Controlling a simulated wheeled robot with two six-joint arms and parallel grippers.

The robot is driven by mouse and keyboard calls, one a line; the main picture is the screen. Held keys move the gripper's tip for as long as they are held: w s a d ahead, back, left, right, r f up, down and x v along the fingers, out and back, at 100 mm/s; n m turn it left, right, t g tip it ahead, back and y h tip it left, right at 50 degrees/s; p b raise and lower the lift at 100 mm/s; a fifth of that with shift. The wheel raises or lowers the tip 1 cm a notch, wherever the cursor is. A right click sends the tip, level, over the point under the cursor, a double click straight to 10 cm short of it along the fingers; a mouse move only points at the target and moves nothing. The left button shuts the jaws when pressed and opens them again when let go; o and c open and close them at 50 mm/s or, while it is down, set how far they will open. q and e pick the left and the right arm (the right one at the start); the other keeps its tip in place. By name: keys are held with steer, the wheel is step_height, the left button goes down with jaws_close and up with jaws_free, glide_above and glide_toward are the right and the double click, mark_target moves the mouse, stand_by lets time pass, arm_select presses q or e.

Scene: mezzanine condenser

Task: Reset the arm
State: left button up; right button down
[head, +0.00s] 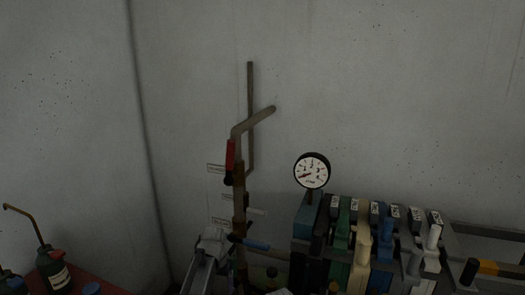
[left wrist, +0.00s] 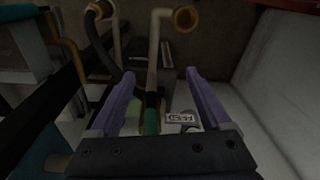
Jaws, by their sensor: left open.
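A small printed label (left wrist: 180,118) also shows between the fingers. My right gripper is not in view.
The pipe carries a red lever (head: 230,155) and a blue handle (head: 256,244). A pressure gauge (head: 311,170) stands right of it, above a row of coloured valve blocks (head: 362,250). A green oil can (head: 54,270) is at lower left. Bare wall (head: 400,90) lies behind.

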arm_select(q)
steer(key=s+d+m, duration=0.1)
steer(key=s+d, duration=0.3)
steer(key=s, duration=0.8)
steer(key=s+d+g+y, duration=0.1)
steer(key=s+d, duration=0.3)
steer(key=s, duration=0.9)
steer(key=shift+d+m, duration=0.2)
steer(key=shift+m, duration=0.2)
steer(key=shift+r, duration=0.1)
